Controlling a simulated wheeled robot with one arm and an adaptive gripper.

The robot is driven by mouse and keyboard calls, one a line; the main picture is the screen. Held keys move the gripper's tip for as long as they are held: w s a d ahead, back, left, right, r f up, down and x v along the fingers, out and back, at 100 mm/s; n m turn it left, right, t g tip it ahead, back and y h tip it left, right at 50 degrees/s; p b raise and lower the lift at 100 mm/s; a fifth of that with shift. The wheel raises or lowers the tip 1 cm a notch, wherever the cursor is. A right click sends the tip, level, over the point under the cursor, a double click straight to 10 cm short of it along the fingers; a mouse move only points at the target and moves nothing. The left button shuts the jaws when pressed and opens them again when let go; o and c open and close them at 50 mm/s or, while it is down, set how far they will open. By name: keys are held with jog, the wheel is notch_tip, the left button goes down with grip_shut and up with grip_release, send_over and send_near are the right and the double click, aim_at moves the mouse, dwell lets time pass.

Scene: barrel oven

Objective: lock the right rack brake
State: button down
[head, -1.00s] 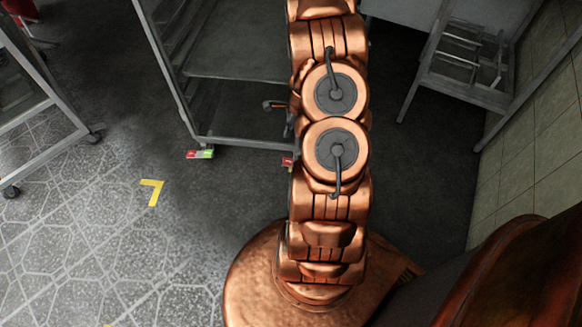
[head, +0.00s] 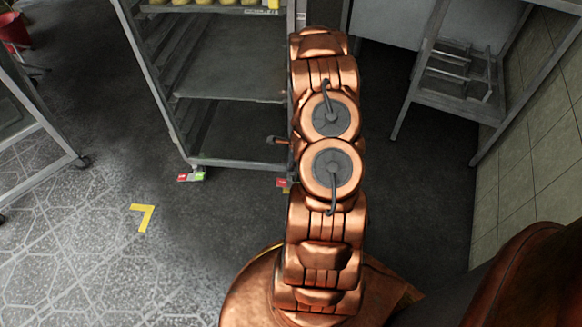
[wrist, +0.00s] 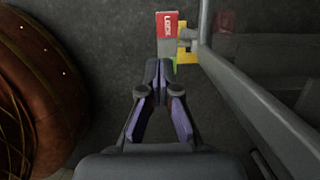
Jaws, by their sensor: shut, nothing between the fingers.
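The right rack brake shows in the wrist view as a small pedal with a red LOCK end (wrist: 167,24) at the top. Its green part (wrist: 173,66) is mostly hidden behind my fingertips. My gripper (wrist: 157,70) is shut and empty, its tips over the pedal's green end; I cannot tell whether they touch. In the head view the right brake (head: 282,183) is partly hidden behind my arm, at the rack's near right foot. My gripper is hidden there. The metal rack (head: 240,163) stands upright, with trays on its upper shelves.
The left brake (head: 191,177), red and green, sits at the rack's near left foot. Another rack (head: 45,165) is at the left edge. A metal stand (head: 455,95) stands by the tiled wall (head: 540,150) at right. Floor with a yellow corner mark (head: 143,217) is clear.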

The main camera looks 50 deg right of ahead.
aim_at(280, 185)
jog(key=b+x, duration=0.4)
jog(key=x, duration=0.7)
jog(key=shift+f, duration=0.1)
jog(key=shift+d, duration=0.15)
jog(key=shift+a+p, duration=0.25)
jog(key=shift+p, duration=0.25)
jog(key=shift+w+f+g+h+p, duration=0.15)
jog(key=shift+g+h+p, duration=0.35)
jog(key=shift+p, duration=0.6)
jog(key=shift+w+a+f+p, duration=0.3)
jog(key=shift+w+f+p, duration=0.1)
jog(key=shift+p, duration=0.6)
jog(key=shift+w+a+f, duration=0.1)
jog(key=shift+a+f, duration=0.05)
jog(key=shift+f, duration=0.2)
dwell(0.5)
notch_tip(280, 185, up, 14)
jog(key=w+a+p, duration=0.1)
jog(key=w+p, duration=0.1)
jog(key=p, duration=0.3)
jog(key=shift+w+a, duration=0.35)
jog(key=shift+a, duration=0.05)
